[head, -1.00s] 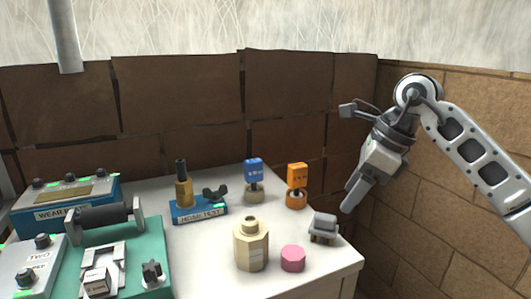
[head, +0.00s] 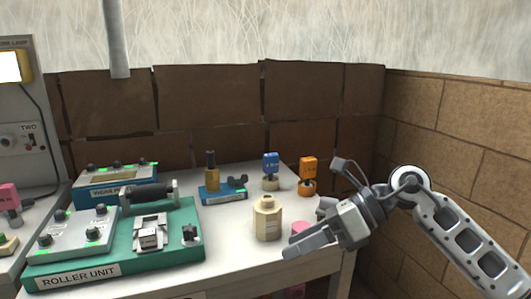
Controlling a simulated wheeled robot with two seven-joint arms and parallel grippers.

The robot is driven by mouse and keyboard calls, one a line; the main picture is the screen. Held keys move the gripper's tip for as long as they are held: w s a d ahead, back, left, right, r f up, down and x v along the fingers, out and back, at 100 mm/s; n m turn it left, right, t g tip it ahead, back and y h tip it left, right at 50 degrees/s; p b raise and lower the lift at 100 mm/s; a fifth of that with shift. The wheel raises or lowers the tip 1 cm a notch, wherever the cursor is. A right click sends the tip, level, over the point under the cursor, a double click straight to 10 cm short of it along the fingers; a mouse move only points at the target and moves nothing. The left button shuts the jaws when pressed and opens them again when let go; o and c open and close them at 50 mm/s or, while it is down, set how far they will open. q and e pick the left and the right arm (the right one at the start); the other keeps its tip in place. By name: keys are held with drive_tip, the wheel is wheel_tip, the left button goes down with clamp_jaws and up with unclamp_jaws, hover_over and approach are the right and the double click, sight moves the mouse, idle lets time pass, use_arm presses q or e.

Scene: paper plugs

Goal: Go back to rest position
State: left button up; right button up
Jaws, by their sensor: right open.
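My right gripper (head: 300,243) is in the lower right of the head view, at the front right of the white table (head: 230,258). Its arm comes in from the right, and its fingers point left. It is open, and I see nothing held in it. It overlaps the pink cylinder (head: 300,227) and the small grey piece (head: 325,204) in the picture, partly hiding both. I cannot tell how far above the table it is. My left gripper is not in view.
A beige bottle (head: 267,218) stands left of the gripper. Blue (head: 271,161) and orange (head: 307,168) tagged pieces stand behind. The green roller unit (head: 120,262) and a blue box (head: 115,188) are left. A brick wall (head: 460,155) is close on the right.

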drive_tip(key=s+a+r+m+t+y+p, duration=0.1)
drive_tip(key=s+a+r+m+t+y, duration=0.15)
drive_tip(key=s+a+m+y, duration=0.4)
drive_tip(key=d+f+m+t+h+p, duration=0.1)
drive_tip(key=d+f+m+t+h, duration=0.6)
drive_tip(key=m, duration=1)
drive_tip(key=d+f+m+t+h+p, duration=0.1)
drive_tip(key=d+f+m+t+h, duration=0.6)
drive_tip(key=m, duration=1)
drive_tip(key=s+f+m+g, duration=0.5)
drive_tip(key=s+f+m, duration=0.1)
drive_tip(key=s+f, duration=0.5)
drive_tip(key=shift+s+f+h, duration=0.15)
drive_tip(key=shift+f+h, duration=0.3)
drive_tip(key=shift+f, duration=0.3)
